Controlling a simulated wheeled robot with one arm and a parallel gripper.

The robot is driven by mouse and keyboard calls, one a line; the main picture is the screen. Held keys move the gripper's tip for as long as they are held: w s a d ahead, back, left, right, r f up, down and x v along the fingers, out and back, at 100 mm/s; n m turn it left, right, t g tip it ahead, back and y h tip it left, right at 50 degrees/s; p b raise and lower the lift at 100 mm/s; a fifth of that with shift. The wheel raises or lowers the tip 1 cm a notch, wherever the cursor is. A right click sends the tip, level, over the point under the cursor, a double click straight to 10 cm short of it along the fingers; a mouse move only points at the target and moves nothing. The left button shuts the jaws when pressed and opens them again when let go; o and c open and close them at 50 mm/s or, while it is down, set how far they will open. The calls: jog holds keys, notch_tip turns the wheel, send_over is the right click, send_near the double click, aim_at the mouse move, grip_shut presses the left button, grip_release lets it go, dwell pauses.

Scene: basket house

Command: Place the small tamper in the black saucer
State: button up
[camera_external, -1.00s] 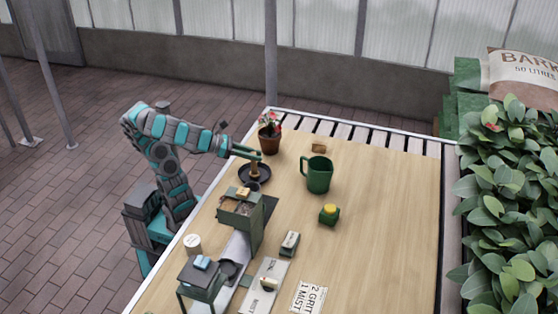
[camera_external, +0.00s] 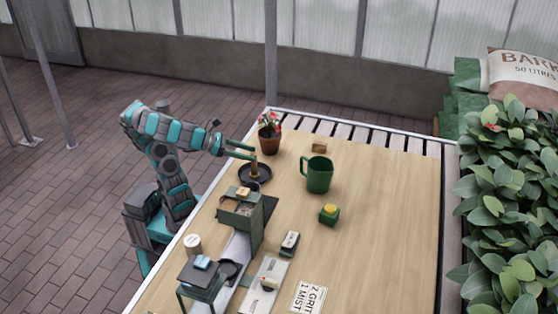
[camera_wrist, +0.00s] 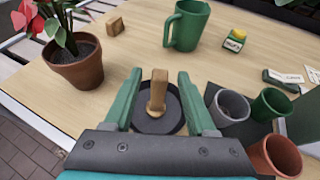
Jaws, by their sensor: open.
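The small tamper (camera_external: 254,171) is wooden and stands in the black saucer (camera_external: 268,179) on the table, near its left edge. In the wrist view the tamper (camera_wrist: 157,92) stands upright with its foot inside the saucer (camera_wrist: 174,112). My gripper (camera_external: 253,153) is open, its two green fingers apart. In the wrist view the tamper shows between the fingers of my gripper (camera_wrist: 160,76), with a gap on both sides. Part of the saucer is hidden behind the gripper's body.
A potted red flower (camera_external: 269,140) stands behind the saucer. A green jug (camera_external: 318,176) and a wooden block (camera_external: 319,148) are to the right. Small pots (camera_wrist: 230,105) and a green stand (camera_external: 243,214) are close on the near side.

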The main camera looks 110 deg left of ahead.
jog(key=v, duration=0.3)
jog(key=shift+r, duration=0.1)
notch_tip(320, 180, up, 7)
jog(key=p, duration=0.1)
jog(key=shift+p, duration=0.35)
